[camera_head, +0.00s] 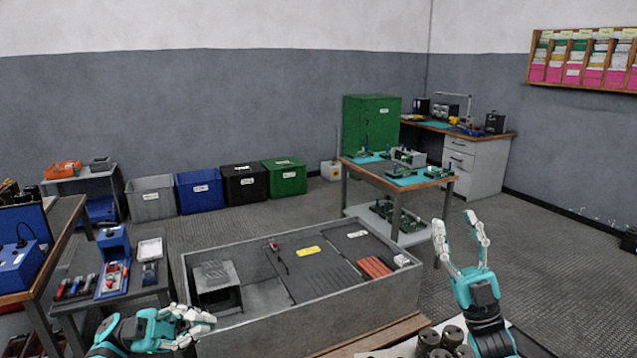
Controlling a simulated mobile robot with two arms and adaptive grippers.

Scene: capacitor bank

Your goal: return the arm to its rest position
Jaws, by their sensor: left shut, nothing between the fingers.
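My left gripper (205,318) is low at the bottom left, in front of the near side of a large grey open-topped box. Its fingers are shut and point right, with nothing between them. My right gripper (459,228) is upright at the lower right, to the right of the grey box. Its two fingers are spread apart and empty.
The grey box (300,319) fills the lower middle. Dark cylinders (440,342) stand beside my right arm. A side table with tools (88,295) is at left. A workbench with green boards (375,177) stands behind the box. Open floor (530,260) lies at right.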

